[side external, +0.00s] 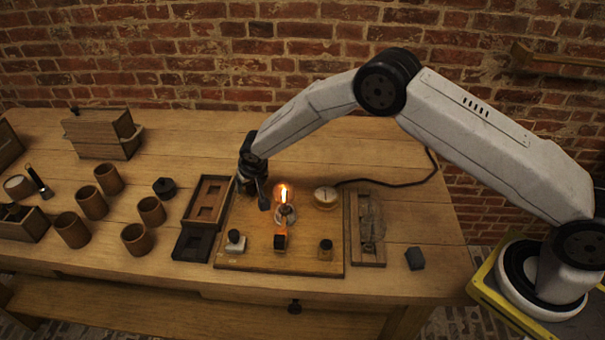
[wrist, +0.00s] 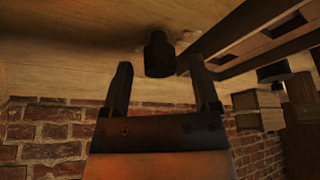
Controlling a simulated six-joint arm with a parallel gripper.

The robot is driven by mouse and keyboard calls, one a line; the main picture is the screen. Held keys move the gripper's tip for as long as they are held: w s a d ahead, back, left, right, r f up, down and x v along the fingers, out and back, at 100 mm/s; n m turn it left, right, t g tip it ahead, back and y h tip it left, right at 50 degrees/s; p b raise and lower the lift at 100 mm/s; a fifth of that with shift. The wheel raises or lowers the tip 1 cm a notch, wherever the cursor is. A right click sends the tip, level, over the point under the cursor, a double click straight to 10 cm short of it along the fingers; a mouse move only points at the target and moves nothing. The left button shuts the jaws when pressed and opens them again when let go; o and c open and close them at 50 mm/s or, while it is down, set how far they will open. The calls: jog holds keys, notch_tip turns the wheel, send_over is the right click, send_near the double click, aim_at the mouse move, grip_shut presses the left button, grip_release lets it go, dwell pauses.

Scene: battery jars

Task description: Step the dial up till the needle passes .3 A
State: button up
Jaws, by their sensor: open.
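A wooden board (side external: 300,262) on the table carries a lit bulb (side external: 284,194) and a round pale-faced meter (side external: 326,196). The meter's needle is too small to read. My gripper (side external: 264,201) is low over the board's back left corner, left of the bulb. In the wrist view my gripper (wrist: 162,75) is open, with a dark round knob (wrist: 159,55), which looks like the dial, in line with the gap between the fingertips. I cannot tell whether either finger touches it. In the side view the gripper seems to hide this knob.
A small black-topped post (side external: 326,248) and a pale-based dark piece (side external: 235,241) stand at the board's front. A recessed wooden tray (side external: 208,198) lies close left, and a narrow tray (side external: 368,245) right. Several brown cups (side external: 92,202) stand farther left. The back right table is mostly clear.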

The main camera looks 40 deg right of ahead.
jog(key=v, duration=0.7)
jog(key=shift+r, duration=0.3)
jog(key=shift+s, duration=0.2)
jog(key=s+d+r+n+g, duration=0.1)
jog(key=s+d+r, duration=0.35)
jog(key=s, duration=0.25)
jog(key=s+d+r, duration=0.3)
jog(key=s+d, duration=0.2)
jog(key=s, duration=0.1)
jog(key=s+d, duration=0.2)
jog(key=s, duration=0.6)
jog(key=s+d+r+n, duration=0.1)
jog(key=s+d, duration=0.1)
jog(key=s, duration=0.6)
jog(key=shift+s+d+r+g+y, duration=0.2)
jog(key=shift+s+d+g+y, duration=0.15)
jog(key=shift+s+g+y, duration=0.05)
dwell(1.4)
